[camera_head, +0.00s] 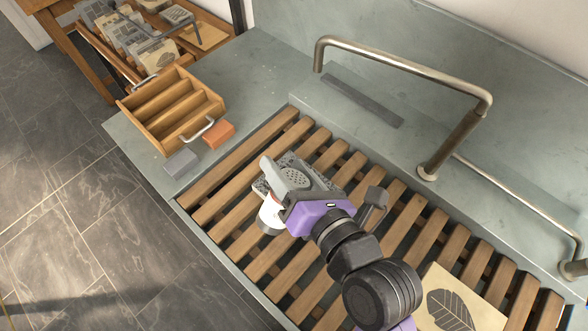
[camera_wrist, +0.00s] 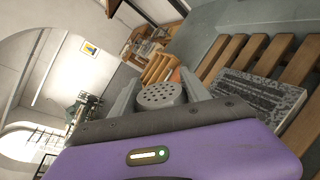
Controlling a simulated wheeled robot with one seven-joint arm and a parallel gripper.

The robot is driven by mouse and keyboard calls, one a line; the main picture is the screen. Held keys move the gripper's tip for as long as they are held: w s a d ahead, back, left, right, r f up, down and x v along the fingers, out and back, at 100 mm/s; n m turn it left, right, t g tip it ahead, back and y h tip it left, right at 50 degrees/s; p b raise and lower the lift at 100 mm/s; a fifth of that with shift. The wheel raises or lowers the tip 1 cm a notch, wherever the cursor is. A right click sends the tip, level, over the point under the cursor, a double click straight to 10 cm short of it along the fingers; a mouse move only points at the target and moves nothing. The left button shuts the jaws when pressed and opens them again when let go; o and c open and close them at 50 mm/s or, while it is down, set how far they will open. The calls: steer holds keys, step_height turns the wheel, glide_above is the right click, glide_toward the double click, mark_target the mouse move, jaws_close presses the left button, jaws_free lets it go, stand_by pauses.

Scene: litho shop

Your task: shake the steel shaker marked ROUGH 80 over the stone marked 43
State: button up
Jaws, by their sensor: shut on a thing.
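My gripper (camera_head: 284,179) is shut on the steel shaker, whose perforated lid (camera_wrist: 160,95) shows between the two fingers in the wrist view. In the head view the shaker's pale, labelled side (camera_head: 270,213) shows below the gripper, with a little red on it. Its wording cannot be read. A speckled grey stone (camera_head: 262,187) lies on the wooden slats, partly hidden behind my gripper. It also shows in the wrist view (camera_wrist: 262,95), to the right of the shaker. Its number cannot be read. How far the shaker stands above the stone is unclear.
A slatted wooden rack (camera_head: 240,214) fills the sink trough. A pale slab with a leaf print (camera_head: 450,305) lies at front right. A divided wooden box (camera_head: 172,112), an orange block (camera_head: 219,134) and a grey block (camera_head: 181,164) stand at left. A bent metal pipe (camera_head: 400,62) rises behind.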

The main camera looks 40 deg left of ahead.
mark_target(270, 191)
steer(key=shift+s+a+r+n+t+b, duration=0.1)
steer(key=shift+s+r+n+t+b, duration=0.35)
steer(key=shift+s+n+b, duration=0.4)
steer(key=s+r+n+b, duration=0.1)
steer(key=s+n+t+y+b, duration=0.1)
steer(key=n, duration=0.1)
steer(key=shift+s+a+r, duration=0.1)
steer(key=shift+s+r, duration=0.25)
steer(key=shift+s, duration=0.05)
steer(key=shift+s+r+n+t+y+b, duration=0.2)
steer(key=shift+s+r+n+y, duration=0.05)
steer(key=shift+s+n, duration=0.25)
steer(key=shift+s+r+n+t+y+b, duration=0.15)
steer(key=shift+s+r+n+y, duration=0.1)
steer(key=shift+s+n, duration=0.2)
steer(key=shift+w, duration=0.1)
